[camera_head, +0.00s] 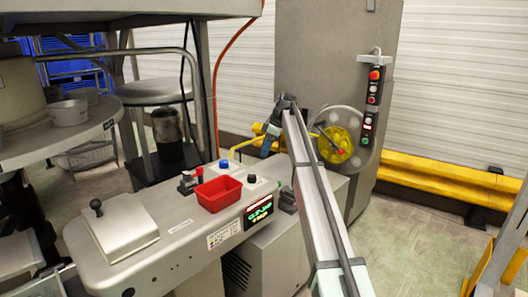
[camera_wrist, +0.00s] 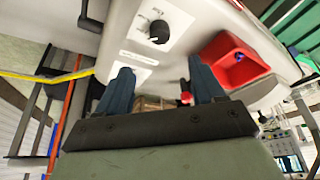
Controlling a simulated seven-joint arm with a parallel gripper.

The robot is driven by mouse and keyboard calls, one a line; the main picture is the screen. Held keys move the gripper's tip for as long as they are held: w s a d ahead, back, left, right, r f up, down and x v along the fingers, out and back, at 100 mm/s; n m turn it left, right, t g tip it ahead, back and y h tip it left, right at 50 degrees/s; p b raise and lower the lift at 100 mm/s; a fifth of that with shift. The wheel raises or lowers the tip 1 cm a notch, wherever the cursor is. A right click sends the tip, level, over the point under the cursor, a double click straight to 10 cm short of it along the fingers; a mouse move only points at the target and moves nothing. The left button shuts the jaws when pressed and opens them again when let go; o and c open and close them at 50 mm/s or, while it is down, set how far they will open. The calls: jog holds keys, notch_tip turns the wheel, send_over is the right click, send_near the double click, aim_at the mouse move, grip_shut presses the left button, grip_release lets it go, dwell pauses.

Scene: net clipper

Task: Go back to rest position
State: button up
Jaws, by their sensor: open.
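My gripper (camera_wrist: 163,86) shows in the wrist view, with two blue-grey fingers standing apart and a dark bar across their base. It is open and I see nothing held between the fingers. Beyond the fingers is the pale body of the clipper machine (camera_wrist: 112,35), with a round black knob (camera_wrist: 158,31) on it. The machine (camera_head: 155,250) stands low there, with the red tray (camera_head: 219,194) on top.
A round table (camera_head: 60,150) with bowls stands at the left. A tall grey cabinet (camera_head: 320,50) with a yellow reel (camera_head: 334,145) stands behind. Yellow barriers (camera_head: 440,175) line the right wall; open floor lies before them.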

jog(key=shift+s+f, duration=0.1)
jog(key=s+d+f+m+g+h, duration=0.1)
jog(key=s+d+f+m, duration=0.15)
jog(key=s+f, duration=1.2)
jog(key=s+d+f+m+g+h, duration=0.15)
jog(key=s+f+m, duration=0.25)
jog(key=s+f, duration=1.05)
jog(key=s+d+f+m+g, duration=0.3)
jog(key=s+f, duration=0.5)
jog(key=f, duration=1.4)
jog(key=s+d+f+m, duration=0.2)
jog(key=s+f, duration=0.3)
jog(key=s, duration=0.8)
jog(key=s+d+f+m+g+h, duration=0.1)
jog(key=s+f, duration=0.4)
jog(key=s, duration=0.8)
jog(key=s+d+f+m+h, duration=0.1)
jog(key=s+d+f+m, duration=0.2)
jog(key=s, duration=1)
notch_tip(320, 180, down, 2)
jog(key=shift+s+f+m+g, duration=0.1)
jog(key=shift+s+m+g, duration=0.2)
jog(key=shift+m, duration=0.45)
